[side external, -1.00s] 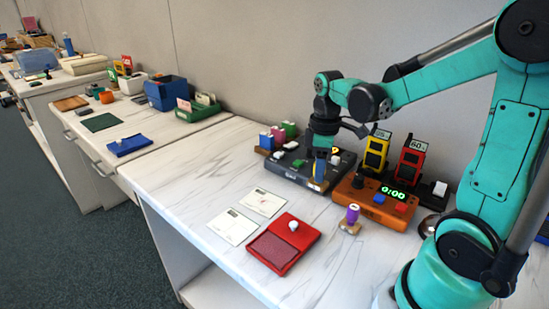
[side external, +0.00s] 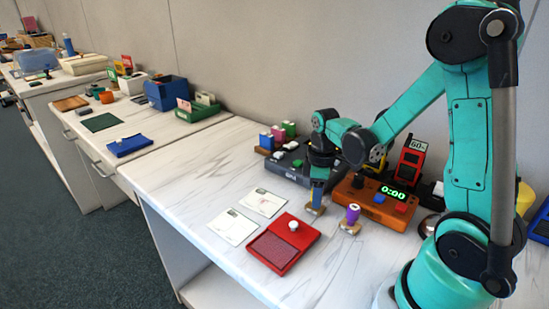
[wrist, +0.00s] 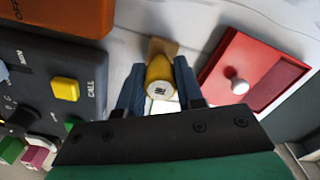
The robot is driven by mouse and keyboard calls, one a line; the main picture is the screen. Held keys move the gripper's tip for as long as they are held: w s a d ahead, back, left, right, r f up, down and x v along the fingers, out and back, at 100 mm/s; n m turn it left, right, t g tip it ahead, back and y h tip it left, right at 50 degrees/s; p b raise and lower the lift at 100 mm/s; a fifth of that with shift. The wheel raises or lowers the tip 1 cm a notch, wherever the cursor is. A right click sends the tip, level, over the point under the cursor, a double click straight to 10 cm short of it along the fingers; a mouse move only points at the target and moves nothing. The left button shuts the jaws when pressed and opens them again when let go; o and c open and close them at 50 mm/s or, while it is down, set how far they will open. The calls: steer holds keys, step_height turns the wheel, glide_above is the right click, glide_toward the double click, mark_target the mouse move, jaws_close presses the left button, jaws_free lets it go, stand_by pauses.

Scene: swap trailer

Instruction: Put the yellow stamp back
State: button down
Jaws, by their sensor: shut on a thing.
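My gripper (side external: 316,200) is shut on the yellow stamp (wrist: 159,76), with one blue finger on each side of its yellow handle in the wrist view. The stamp's wooden base (side external: 315,210) shows below the fingers in the side view, at or just above the white table; I cannot tell if it touches. The stamp looks about upright. The purple stamp (side external: 351,218) stands on the table just to the right of my gripper. The fingers hide most of the yellow handle in the side view.
The dark console (wrist: 50,75) with a yellow button is behind my gripper. The orange timer box (side external: 378,203) is right of it. The red ink pad (side external: 280,250) and white cards (side external: 233,226) lie in front and left. Coloured stamps (side external: 278,135) stand at the back.

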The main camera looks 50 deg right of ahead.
steer(key=c, duration=0.6)
jaws_free()
steer(key=shift+f, duration=0.1)
steer(key=shift+o, duration=0.2)
step_height(320, 180, up, 12)
steer(key=a+m+t, duration=0.5)
steer(key=a+t, duration=0.2)
steer(key=a, duration=0.4)
steer(key=shift+a+f, duration=0.4)
steer(key=shift+f, duration=0.05)
